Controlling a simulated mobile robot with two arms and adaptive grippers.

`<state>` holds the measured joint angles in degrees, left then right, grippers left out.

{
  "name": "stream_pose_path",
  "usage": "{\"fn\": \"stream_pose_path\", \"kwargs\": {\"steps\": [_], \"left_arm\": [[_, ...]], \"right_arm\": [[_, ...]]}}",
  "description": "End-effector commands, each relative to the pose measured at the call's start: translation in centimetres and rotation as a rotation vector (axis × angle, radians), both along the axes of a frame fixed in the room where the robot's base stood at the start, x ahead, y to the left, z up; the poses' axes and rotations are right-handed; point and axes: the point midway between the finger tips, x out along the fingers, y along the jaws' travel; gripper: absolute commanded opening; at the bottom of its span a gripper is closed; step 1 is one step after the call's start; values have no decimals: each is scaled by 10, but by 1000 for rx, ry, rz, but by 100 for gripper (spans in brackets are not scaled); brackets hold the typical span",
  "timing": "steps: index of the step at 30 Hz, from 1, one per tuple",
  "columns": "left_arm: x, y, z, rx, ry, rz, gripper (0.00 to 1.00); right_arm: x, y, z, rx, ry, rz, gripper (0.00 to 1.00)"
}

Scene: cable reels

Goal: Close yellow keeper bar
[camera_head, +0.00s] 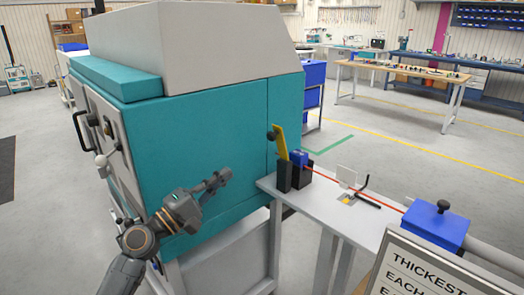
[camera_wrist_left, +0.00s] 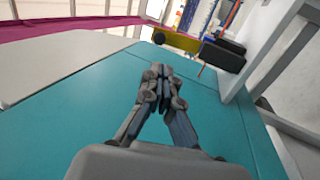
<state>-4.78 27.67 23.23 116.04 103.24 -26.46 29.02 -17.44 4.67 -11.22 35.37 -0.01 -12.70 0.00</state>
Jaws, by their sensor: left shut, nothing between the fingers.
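The yellow keeper bar (camera_head: 281,142) stands raised and slightly tilted at the black bracket (camera_head: 284,176) on the grey bench. A dark round knob (camera_head: 271,135) sits beside the bar's upper part. In the left wrist view the yellow bar (camera_wrist_left: 176,39) shows near the top, beyond my fingertips. My left gripper (camera_head: 222,178) is shut and empty. It is in front of the teal cabinet, to the left of the bar and apart from it. The left gripper also shows in the wrist view (camera_wrist_left: 160,75), fingertips together. My right gripper is not in view.
The teal cabinet (camera_head: 210,135) fills the left middle. A sign (camera_head: 430,270) stands at front right.

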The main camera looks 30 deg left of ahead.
Motion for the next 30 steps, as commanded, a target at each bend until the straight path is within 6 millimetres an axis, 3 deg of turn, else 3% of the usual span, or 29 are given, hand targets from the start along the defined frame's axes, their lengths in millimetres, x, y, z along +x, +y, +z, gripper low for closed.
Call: {"fn": "stream_pose_path", "kwargs": {"steps": [5, 18, 24, 30], "left_arm": [[20, -8, 14, -2, -3, -3, 0], [101, -35, 40, -1, -1, 0, 0], [119, -42, 43, -1, 0, 1, 0], [124, -43, 43, 0, 0, 0, 0]], "right_arm": [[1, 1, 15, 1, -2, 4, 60], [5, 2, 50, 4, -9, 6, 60], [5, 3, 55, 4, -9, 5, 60], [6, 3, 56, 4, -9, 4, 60]]}}
